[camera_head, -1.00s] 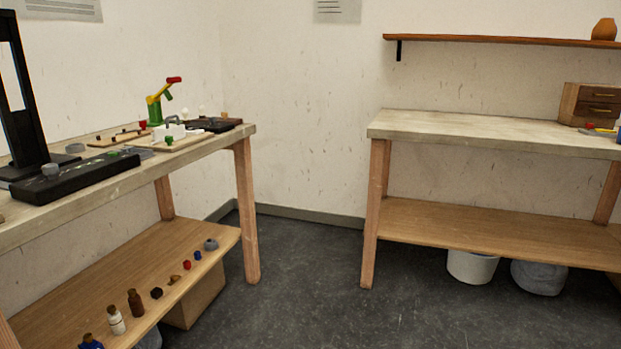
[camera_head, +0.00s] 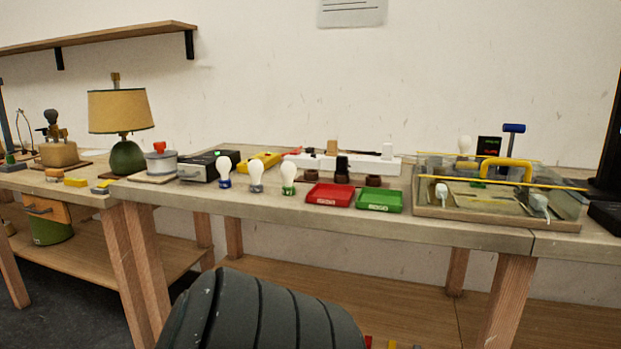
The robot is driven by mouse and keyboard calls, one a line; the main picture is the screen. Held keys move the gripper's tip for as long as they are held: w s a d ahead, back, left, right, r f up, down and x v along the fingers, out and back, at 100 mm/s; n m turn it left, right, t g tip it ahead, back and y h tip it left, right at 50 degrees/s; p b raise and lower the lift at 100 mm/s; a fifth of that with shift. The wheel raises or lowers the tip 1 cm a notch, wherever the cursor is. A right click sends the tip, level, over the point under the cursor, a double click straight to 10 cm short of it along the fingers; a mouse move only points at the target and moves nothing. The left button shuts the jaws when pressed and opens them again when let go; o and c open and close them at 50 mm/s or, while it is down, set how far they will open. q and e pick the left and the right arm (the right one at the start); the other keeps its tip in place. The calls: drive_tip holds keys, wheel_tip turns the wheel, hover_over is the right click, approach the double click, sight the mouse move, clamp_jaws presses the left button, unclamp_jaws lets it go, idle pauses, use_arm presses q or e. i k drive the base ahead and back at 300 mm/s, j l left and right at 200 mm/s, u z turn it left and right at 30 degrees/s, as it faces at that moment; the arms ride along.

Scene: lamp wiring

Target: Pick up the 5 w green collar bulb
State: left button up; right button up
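The green collar bulb (camera_head: 288,175) stands upright near the front edge of the workbench, its white globe above a green collar. It is the rightmost of a row of bulbs. A grey collar bulb (camera_head: 256,174) stands to its left, and a blue collar bulb (camera_head: 224,170) stands left of that. The wattage of each bulb cannot be read. No gripper shows in this view. A dark ribbed part, probably one of my arms, fills the bottom middle, below the bench edge.
A red tray (camera_head: 330,195) and a green tray (camera_head: 380,201) lie right of the bulbs. A glass-sided case (camera_head: 497,210) with a yellow handle stands further right. A dark box (camera_head: 205,166), a pot (camera_head: 160,161) and a green lamp (camera_head: 124,120) stand left. The bulbs stand apart from each other.

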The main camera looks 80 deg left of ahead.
sight(289, 169)
drive_tip(key=u, duration=2.65)
